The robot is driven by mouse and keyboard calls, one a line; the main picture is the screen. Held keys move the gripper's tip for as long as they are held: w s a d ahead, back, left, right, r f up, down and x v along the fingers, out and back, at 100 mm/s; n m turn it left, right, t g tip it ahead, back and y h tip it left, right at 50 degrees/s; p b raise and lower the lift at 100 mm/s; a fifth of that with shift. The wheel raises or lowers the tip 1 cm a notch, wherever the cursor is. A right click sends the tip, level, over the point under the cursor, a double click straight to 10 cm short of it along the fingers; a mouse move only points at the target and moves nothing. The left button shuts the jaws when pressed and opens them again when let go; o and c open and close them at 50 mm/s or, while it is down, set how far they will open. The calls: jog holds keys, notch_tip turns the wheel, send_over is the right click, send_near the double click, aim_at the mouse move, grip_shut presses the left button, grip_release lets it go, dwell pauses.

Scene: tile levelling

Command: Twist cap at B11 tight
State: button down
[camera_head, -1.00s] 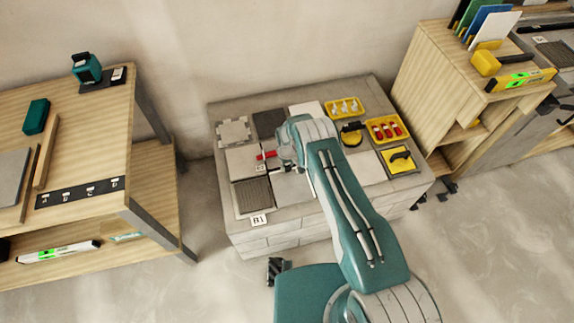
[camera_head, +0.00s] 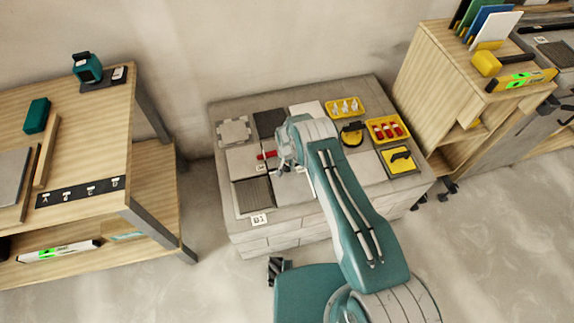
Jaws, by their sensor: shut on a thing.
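A red cap (camera_head: 266,155) shows at the left side of my gripper, over the joint between pale tiles on the block platform. My gripper (camera_head: 283,164) is low over the tiles and shut on the red cap. My wrist and arm hide most of the grip and the tile joints to the right. A small white label (camera_head: 260,168) lies just below the cap; its text is too small to read. A label reading B1 (camera_head: 260,220) sits at the platform's front edge.
The block platform (camera_head: 290,237) also bears a yellow tray of red caps (camera_head: 388,130), a yellow tray of white clips (camera_head: 345,106), a black and yellow suction cup (camera_head: 352,133) and a yellow trowel (camera_head: 400,158). Wooden benches stand left (camera_head: 75,110) and right (camera_head: 430,70).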

jog(key=m, duration=0.4)
jog(key=shift+w+a+m, duration=0.15)
jog(key=shift+m, duration=0.15)
jog(key=m, duration=0.4)
jog(key=shift+m, duration=0.3)
jog(key=m, duration=0.4)
jog(key=shift+w+m, duration=0.1)
jog(key=shift+m, duration=0.2)
jog(key=shift+r+m, duration=0.1)
jog(key=shift+m, duration=1.9)
jog(key=shift+w+a, duration=0.1)
jog(key=shift+c, duration=1.5)
grip_release()
